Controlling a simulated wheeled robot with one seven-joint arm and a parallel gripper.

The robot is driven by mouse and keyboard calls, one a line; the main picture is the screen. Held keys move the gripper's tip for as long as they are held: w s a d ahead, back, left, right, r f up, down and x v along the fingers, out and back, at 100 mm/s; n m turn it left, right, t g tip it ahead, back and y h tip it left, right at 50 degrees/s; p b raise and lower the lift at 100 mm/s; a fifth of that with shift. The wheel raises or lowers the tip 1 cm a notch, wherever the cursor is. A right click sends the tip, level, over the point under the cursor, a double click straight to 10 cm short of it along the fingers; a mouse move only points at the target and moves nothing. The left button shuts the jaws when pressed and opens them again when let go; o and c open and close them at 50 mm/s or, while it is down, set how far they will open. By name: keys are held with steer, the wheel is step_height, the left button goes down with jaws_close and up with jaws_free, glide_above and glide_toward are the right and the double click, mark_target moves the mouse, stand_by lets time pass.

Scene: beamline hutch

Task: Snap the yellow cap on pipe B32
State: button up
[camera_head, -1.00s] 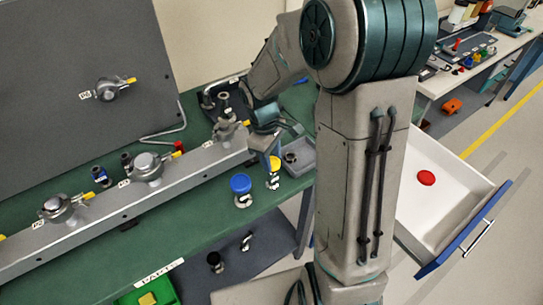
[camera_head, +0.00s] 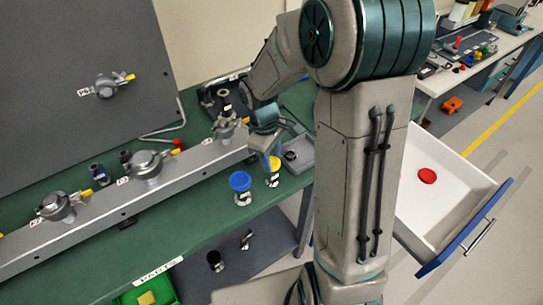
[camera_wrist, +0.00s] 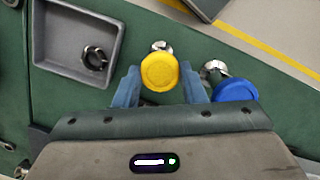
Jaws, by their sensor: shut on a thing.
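The yellow cap (camera_head: 273,162) sits at the top of a short upright pipe (camera_head: 273,179) near the front edge of the green bench. The wrist view shows the round yellow cap (camera_wrist: 159,72) between my two blue fingers, with a metal pipe end (camera_wrist: 162,47) just beyond it. My gripper (camera_wrist: 160,88) is shut on the yellow cap. In the head view my gripper (camera_head: 268,152) comes down from above onto it. I cannot read the pipe's label or tell whether the cap is fully seated.
A blue-capped pipe (camera_head: 240,181) stands close to the left. A grey tray (camera_head: 300,157) with a metal ring lies to the right. A grey rail (camera_head: 105,192) with several valves runs along the bench. A white drawer (camera_head: 408,212) is open at the right, holding a red disc (camera_head: 427,176).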

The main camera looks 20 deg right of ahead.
steer(key=o, duration=1)
steer(key=r, duration=0.4)
steer(key=w+a+r, duration=0.1)
steer(key=r, duration=0.4)
steer(key=r+b, duration=0.1)
steer(key=r, duration=0.3)
steer(key=shift+w+a+r, duration=0.2)
steer(key=shift+a+r, duration=0.05)
steer(key=shift+r, duration=0.1)
steer(key=s+m+t, duration=0.1)
steer(key=s+m, duration=0.2)
steer(key=s, duration=0.2)
steer(key=s+d+m+t, duration=0.1)
steer(key=s+m+t, duration=0.1)
steer(key=s, duration=0.3)
steer(key=s+m+t+y, duration=0.1)
steer(key=s+m, duration=0.2)
steer(key=s, duration=0.3)
steer(key=shift+d+f+m+t, duration=0.3)
steer(key=shift+m+t, duration=0.1)
